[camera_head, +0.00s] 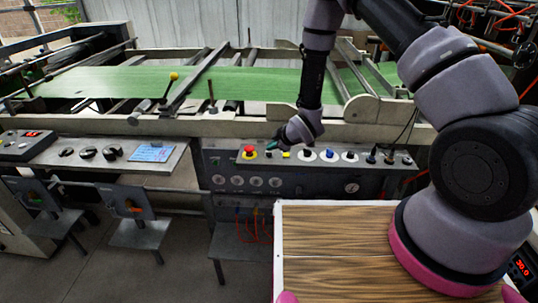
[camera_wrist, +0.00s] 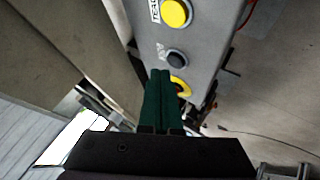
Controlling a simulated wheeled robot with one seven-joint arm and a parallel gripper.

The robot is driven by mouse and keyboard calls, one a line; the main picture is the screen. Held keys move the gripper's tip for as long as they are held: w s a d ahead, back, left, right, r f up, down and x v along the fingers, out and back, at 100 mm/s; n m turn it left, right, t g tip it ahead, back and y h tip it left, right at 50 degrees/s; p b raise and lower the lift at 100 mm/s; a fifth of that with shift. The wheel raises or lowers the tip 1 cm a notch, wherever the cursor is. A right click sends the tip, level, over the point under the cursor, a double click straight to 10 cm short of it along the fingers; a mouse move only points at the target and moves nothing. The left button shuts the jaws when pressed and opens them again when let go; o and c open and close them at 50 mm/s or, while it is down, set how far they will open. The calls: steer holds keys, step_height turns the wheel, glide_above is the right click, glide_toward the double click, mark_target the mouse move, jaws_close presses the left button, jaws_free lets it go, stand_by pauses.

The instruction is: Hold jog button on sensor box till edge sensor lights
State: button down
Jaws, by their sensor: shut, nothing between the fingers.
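My gripper (camera_head: 271,146) is shut and empty, its green fingers just in front of the grey control box (camera_head: 225,161) on the machine. In the wrist view the closed fingers (camera_wrist: 160,73) end beside a small black button (camera_wrist: 177,59) on the grey box face (camera_wrist: 207,40). I cannot tell whether they touch it. A large yellow button (camera_wrist: 176,13) lies further along, and a yellow ring (camera_wrist: 181,84) is partly hidden by the fingers. No lit edge sensor is recognisable.
A red button (camera_head: 248,149) sits on the box left of my gripper, with several knobs to the right. A green sheet (camera_head: 130,82) lies on the machine bed above. A wood-topped surface (camera_head: 330,262) is in front; grey floor is open at lower left.

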mark_target(271, 155)
steer(key=shift+f, duration=0.15)
steer(key=shift+f, duration=0.25)
steer(key=shift+f, duration=0.45)
stand_by(0.7)
stand_by(4.4)
steer(key=shift+r, duration=3.35)
